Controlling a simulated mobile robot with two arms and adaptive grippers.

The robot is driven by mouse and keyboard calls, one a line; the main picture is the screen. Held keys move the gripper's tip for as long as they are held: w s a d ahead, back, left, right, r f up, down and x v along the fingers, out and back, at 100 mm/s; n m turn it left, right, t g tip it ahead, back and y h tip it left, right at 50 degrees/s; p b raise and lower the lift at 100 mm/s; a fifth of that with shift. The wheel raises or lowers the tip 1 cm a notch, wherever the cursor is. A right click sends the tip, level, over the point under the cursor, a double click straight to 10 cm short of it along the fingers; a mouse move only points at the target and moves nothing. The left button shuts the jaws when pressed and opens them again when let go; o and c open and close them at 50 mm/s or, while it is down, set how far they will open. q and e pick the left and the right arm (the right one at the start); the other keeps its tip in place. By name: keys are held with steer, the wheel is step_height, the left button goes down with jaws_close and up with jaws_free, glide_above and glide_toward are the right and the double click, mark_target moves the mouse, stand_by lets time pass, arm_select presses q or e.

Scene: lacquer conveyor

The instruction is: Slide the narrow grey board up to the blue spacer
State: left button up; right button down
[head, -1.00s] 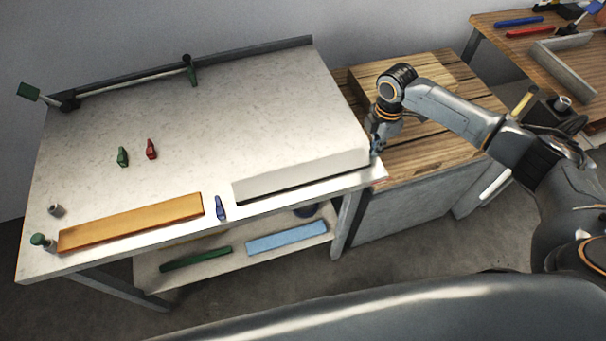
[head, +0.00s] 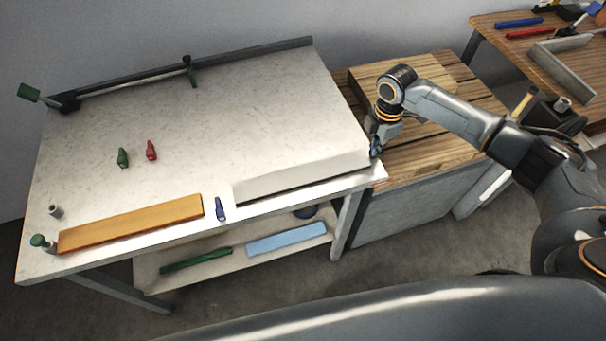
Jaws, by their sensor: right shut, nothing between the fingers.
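The narrow grey board (head: 300,178), very pale, lies along the front edge of the white worktable, right of its middle. The blue spacer (head: 220,209) stands at the front edge just left of the board's left end, with a small gap between them. An orange-brown board (head: 130,224) lies to the left of the spacer. My right gripper (head: 375,151) is shut and empty at the board's right end, close against it; whether it touches I cannot tell. My left gripper is not in view.
Green (head: 123,158) and red (head: 151,150) pieces stand mid-table. A small grey cylinder (head: 56,211) and a green-topped piece (head: 40,241) are at the left. A blue board (head: 286,239) lies on the lower shelf. A wooden-topped bench (head: 430,150) adjoins at right.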

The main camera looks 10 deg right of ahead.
mark_target(350, 161)
steer(key=shift+a, duration=0.25)
steer(key=shift+s+a+p, duration=0.1)
steer(key=shift+a+p, duration=0.4)
steer(key=shift+a, duration=0.55)
steer(key=shift+s+a+p, duration=0.2)
steer(key=shift+a+p, duration=0.95)
steer(key=shift+a, duration=1.4)
steer(key=shift+d, duration=0.2)
